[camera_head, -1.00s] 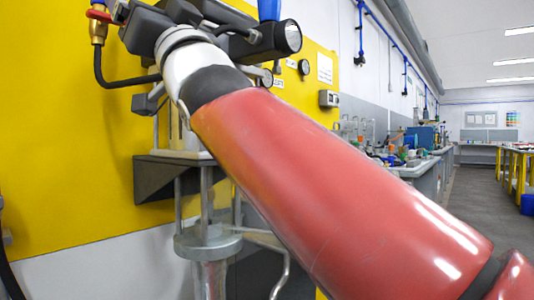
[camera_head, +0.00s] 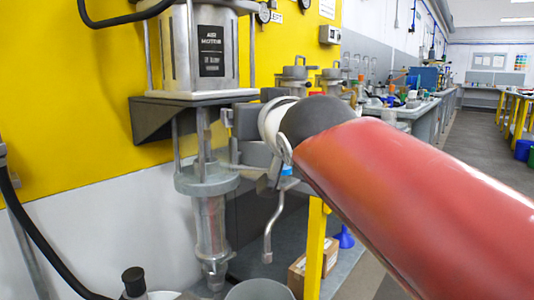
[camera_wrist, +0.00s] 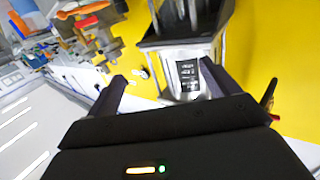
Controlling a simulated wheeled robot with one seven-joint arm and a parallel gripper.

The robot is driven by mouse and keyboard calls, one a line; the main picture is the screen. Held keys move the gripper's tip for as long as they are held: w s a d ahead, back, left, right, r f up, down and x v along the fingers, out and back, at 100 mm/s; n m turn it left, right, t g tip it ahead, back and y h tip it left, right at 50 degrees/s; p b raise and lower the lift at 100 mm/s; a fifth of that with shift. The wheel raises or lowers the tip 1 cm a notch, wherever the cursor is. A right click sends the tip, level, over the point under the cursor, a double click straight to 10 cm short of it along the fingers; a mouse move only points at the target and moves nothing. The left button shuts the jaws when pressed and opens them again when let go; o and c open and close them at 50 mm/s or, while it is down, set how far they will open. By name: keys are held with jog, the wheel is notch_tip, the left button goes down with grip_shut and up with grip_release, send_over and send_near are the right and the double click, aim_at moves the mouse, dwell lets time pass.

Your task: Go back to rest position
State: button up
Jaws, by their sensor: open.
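My gripper shows in the wrist view (camera_wrist: 162,88) with its two dark fingers spread apart and nothing between them. In the head view my red arm reaches in from the right, and its wrist end is beside the metal drum agitator. The agitator's labelled air motor (camera_head: 205,45) sits on a dark bracket (camera_head: 160,118) on the yellow wall. The motor also shows beyond my fingers in the wrist view (camera_wrist: 186,72), tilted. Below the bracket hangs the agitator's metal shaft and tube (camera_head: 211,225). My wrist hides part of the area right of the shaft.
A bench (camera_head: 432,108) with glassware and equipment runs along the wall at the back right. A yellow post (camera_head: 315,245) and a cardboard box (camera_head: 297,275) stand low in the middle. A black hose (camera_head: 35,240) hangs at the left. The aisle floor (camera_head: 475,150) is open.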

jog(key=s+d+f+m+g+h+p, duration=0.1)
jog(key=s+d+f+g+h, duration=0.15)
jog(key=d+f, duration=0.4)
jog(key=s+d+f+m+g+h, duration=0.1)
jog(key=s+d+f+g+h, duration=0.2)
jog(key=f, duration=0.7)
jog(key=s+d+f+g, duration=0.2)
jog(key=s+d+f, duration=0.1)
jog(key=s+f, duration=0.4)
jog(key=s+d+f+m+g+p, duration=0.1)
jog(key=s+d+f+g, duration=0.2)
jog(key=s+f, duration=0.3)
notch_tip(320, 180, down, 4)
jog(key=shift+s+d+r, duration=0.15)
jog(key=shift+s+d, duration=0.2)
jog(key=shift+d, duration=0.3)
jog(key=shift+g, duration=0.25)
